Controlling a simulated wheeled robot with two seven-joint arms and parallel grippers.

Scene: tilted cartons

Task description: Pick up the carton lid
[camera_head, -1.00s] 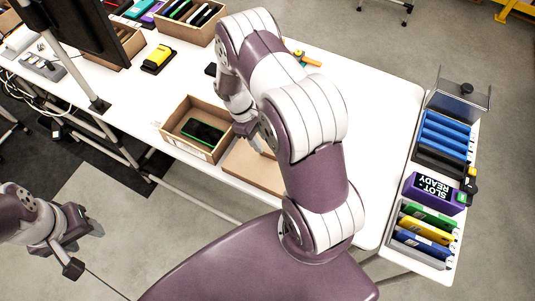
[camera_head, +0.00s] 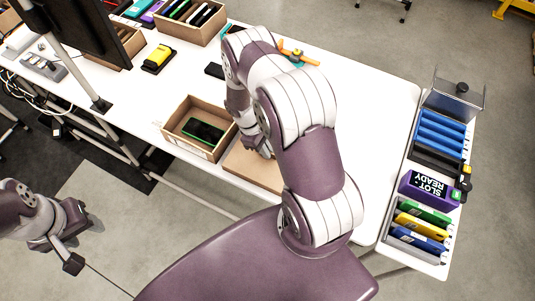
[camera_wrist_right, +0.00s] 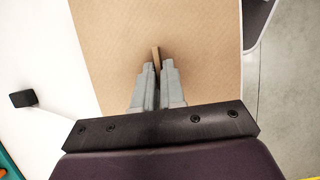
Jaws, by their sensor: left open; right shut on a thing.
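The carton lid (camera_head: 250,169) is a flat brown cardboard panel lying on the white table beside the open carton. It fills much of the right wrist view (camera_wrist_right: 200,40). A small upright tab (camera_wrist_right: 156,53) stands up from it. My right gripper (camera_wrist_right: 158,68) is shut on this tab, with its fingers close to the panel. In the head view my right arm partly hides the lid and the fingers. The open carton (camera_head: 168,139) holds a dark device with a green edge (camera_head: 203,130). My left gripper (camera_head: 84,243) is open and empty, away from the table at the lower left.
A yellow device (camera_head: 157,58) and filled boxes (camera_head: 190,27) stand at the back left. An orange-handled tool (camera_head: 298,56) lies behind my right arm. A side rack (camera_head: 400,232) holds coloured items at the right. The table right of my arm is clear.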

